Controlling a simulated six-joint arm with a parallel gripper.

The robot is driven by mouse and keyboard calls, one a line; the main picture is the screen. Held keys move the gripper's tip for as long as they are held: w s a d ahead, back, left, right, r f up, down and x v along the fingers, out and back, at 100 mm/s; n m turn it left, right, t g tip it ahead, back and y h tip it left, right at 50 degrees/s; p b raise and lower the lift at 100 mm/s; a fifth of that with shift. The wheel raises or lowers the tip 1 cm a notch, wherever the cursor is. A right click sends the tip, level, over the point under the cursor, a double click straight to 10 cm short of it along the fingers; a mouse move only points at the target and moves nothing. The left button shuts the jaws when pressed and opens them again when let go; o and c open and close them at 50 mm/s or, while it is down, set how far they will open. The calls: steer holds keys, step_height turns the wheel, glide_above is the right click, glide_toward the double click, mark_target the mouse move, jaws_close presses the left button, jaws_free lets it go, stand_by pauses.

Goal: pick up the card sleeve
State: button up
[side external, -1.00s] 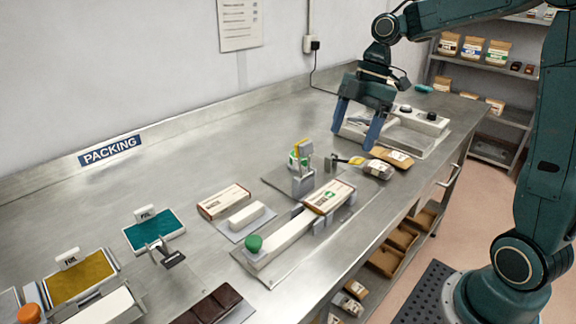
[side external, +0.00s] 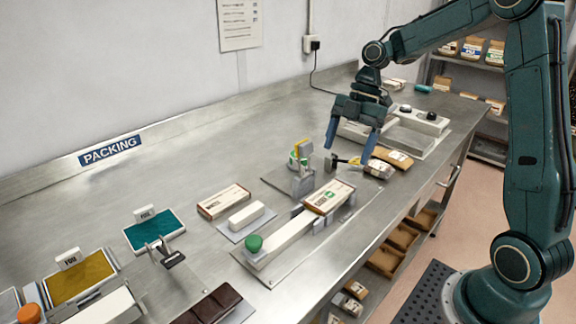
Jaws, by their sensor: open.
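A flat white card sleeve with brown edges and dark print (side external: 223,202) lies on the steel bench, left of centre. A similar white and brown carton with a green mark (side external: 329,197) rests on the right end of a long fixture; I cannot tell for sure which of the two is the card sleeve. My gripper (side external: 350,141) is open and empty, pointing down above the bench. It is behind and to the right of both, apart from them, with its blue fingers spread.
A white bar (side external: 246,215) on a plate lies beside the flat sleeve. The fixture has a green knob (side external: 253,243). A small upright stand (side external: 302,180), brown pouches (side external: 392,158) and a pale tray unit (side external: 410,134) are near my gripper. The bench's back left is clear.

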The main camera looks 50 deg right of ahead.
glide_above(330, 194)
steer(key=d, duration=0.3)
steer(key=shift+s+a+f, duration=0.1)
steer(key=shift+f, duration=1.25)
steer(key=shift+s+a+f, duration=0.1)
steer(key=shift+f, duration=1.2)
steer(key=shift+f, duration=0.1)
steer(key=shift+x, duration=2.45)
steer(key=shift+w, duration=0.15)
steer(key=shift+c, duration=0.4)
steer(key=c, duration=1)
steer(key=shift+c, duration=0.2)
step_height(330, 194, up, 20)
steer(key=shift+w+a, duration=0.1)
